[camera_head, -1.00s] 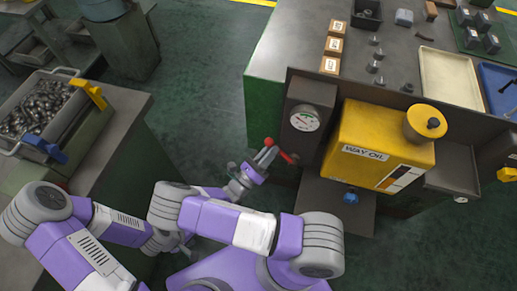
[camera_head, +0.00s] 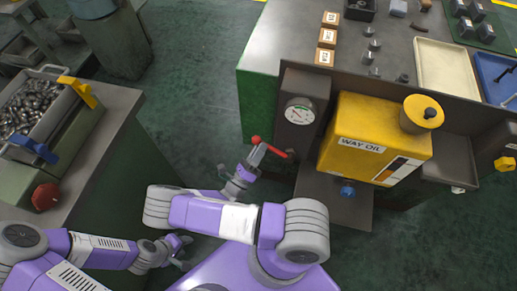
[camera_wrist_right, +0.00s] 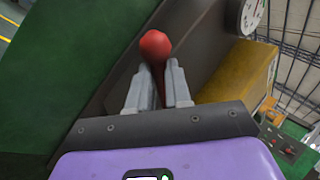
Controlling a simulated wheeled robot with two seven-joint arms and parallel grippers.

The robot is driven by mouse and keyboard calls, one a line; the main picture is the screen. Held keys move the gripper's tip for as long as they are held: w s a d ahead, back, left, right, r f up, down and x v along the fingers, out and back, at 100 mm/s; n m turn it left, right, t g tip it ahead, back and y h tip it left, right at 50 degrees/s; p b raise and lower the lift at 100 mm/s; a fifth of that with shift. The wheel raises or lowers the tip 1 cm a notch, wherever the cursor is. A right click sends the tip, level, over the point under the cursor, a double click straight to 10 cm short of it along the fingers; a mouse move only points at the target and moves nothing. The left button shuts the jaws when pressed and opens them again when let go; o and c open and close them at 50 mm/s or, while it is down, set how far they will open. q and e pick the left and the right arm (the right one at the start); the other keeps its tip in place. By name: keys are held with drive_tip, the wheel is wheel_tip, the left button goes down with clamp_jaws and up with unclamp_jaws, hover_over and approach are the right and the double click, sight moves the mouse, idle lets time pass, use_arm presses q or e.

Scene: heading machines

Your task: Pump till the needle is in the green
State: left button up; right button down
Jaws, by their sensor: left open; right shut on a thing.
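The yellow WAY OIL pump unit (camera_head: 372,140) stands at the bench's front. The round white gauge (camera_head: 299,113) is on the dark housing to its left; its needle is too small to read. The gauge's edge also shows in the right wrist view (camera_wrist_right: 250,14). The red pump lever (camera_head: 276,152) sticks out left of the unit. My right gripper (camera_head: 254,159) is shut on the lever, and its red knob (camera_wrist_right: 155,45) stands out beyond the fingertips in the wrist view. My left gripper (camera_head: 184,246) is open and empty, low above the floor, away from the unit.
A blue knob (camera_head: 347,190) sits on the plate below the tank. A machine with a bin of metal parts (camera_head: 30,110) and a red button (camera_head: 45,196) stands at the left. Small boxes (camera_head: 327,38) and a cream tray (camera_head: 446,72) lie on the bench. Green floor is clear between.

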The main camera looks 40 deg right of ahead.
drive_tip(key=c, duration=1.1)
unclamp_jaws()
drive_tip(key=shift+o, duration=0.2)
drive_tip(key=v, duration=0.7)
drive_tip(key=shift+a+f+p, duration=0.15)
drive_tip(key=shift+a+p, duration=0.1)
drive_tip(key=shift+p, duration=0.05)
drive_tip(key=shift+s, duration=0.1)
